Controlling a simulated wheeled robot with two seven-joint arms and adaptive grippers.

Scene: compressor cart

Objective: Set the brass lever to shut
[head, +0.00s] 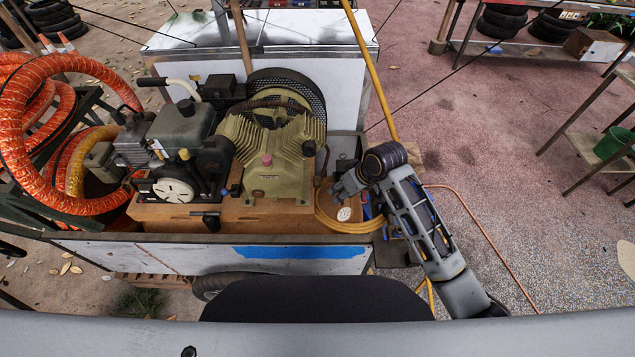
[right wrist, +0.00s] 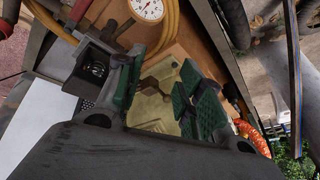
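My right gripper (head: 345,187) is over the right end of the compressor cart, beside the olive pump, with its fingers pointing left. In the right wrist view its two fingers (right wrist: 165,78) stand apart, with green on their inner sides. My left gripper is in neither view.
The pump (head: 268,160) and engine (head: 180,140) fill the cart's middle. A white gauge (head: 344,213) and a coiled yellow hose (head: 348,227) lie just below my right gripper. Orange ducting (head: 20,120) is at the left. Open floor (head: 490,140) lies to the right.

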